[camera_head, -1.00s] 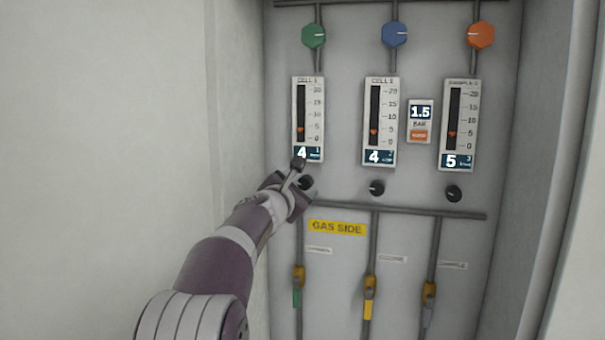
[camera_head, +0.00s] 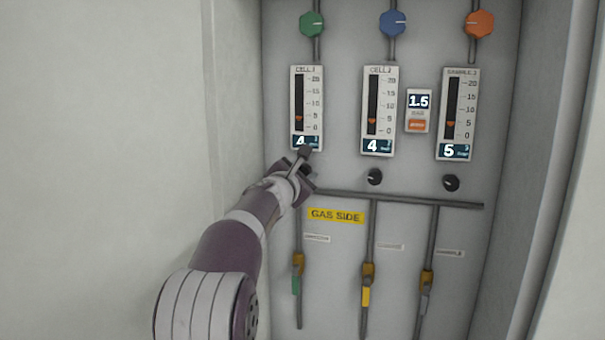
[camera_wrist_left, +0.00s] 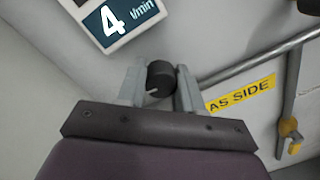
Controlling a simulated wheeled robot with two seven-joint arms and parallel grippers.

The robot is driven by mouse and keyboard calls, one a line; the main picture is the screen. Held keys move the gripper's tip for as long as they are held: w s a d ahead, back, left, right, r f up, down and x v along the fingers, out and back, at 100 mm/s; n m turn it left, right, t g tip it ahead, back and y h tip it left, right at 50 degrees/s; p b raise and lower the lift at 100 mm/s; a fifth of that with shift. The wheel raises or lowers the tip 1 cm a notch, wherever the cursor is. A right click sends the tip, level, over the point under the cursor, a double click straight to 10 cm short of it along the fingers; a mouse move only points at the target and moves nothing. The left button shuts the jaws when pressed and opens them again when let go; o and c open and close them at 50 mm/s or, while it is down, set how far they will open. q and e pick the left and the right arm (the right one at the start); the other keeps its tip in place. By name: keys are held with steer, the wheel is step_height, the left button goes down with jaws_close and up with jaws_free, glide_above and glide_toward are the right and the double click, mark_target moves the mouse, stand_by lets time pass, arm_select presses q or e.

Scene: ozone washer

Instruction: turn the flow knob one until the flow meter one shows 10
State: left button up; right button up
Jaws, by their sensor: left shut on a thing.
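Flow meter one (camera_head: 306,100) is the leftmost gauge on the panel in the head view. Its orange marker sits low on the scale and its display reads 4, partly covered by my gripper. The left wrist view shows the display (camera_wrist_left: 115,18) clearly as 4 l/min. Flow knob one (camera_wrist_left: 161,77) is a black round knob with a pale pointer mark, below the meter. My left gripper (camera_wrist_left: 160,88) is shut on it, a finger on each side. In the head view my left gripper (camera_head: 303,163) hides most of that knob. My right gripper is not in view.
Two more flow meters (camera_head: 380,110) (camera_head: 458,114) read 4 and 5, with black knobs (camera_head: 374,177) (camera_head: 451,183) below. A 1.5 bar display (camera_head: 418,108) stands between them. The cabinet wall is close on the left.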

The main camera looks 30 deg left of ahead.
arm_select(q)
steer(key=m+b, duration=0.1)
steer(key=m, duration=0.2)
steer(key=shift+d, duration=0.1)
steer(key=m+b, duration=0.1)
steer(key=m, duration=0.3)
steer(key=shift+m+g, duration=0.3)
steer(key=shift+m, duration=0.1)
steer(key=m+b, duration=0.1)
steer(key=m, duration=0.3)
steer(key=shift+f, duration=0.1)
steer(key=shift+m+b, duration=0.3)
steer(key=shift+m, duration=0.8)
steer(key=shift+f, duration=0.15)
steer(key=o, duration=0.9)
steer(key=shift+o, duration=0.6)
steer(key=shift+d, duration=0.1)
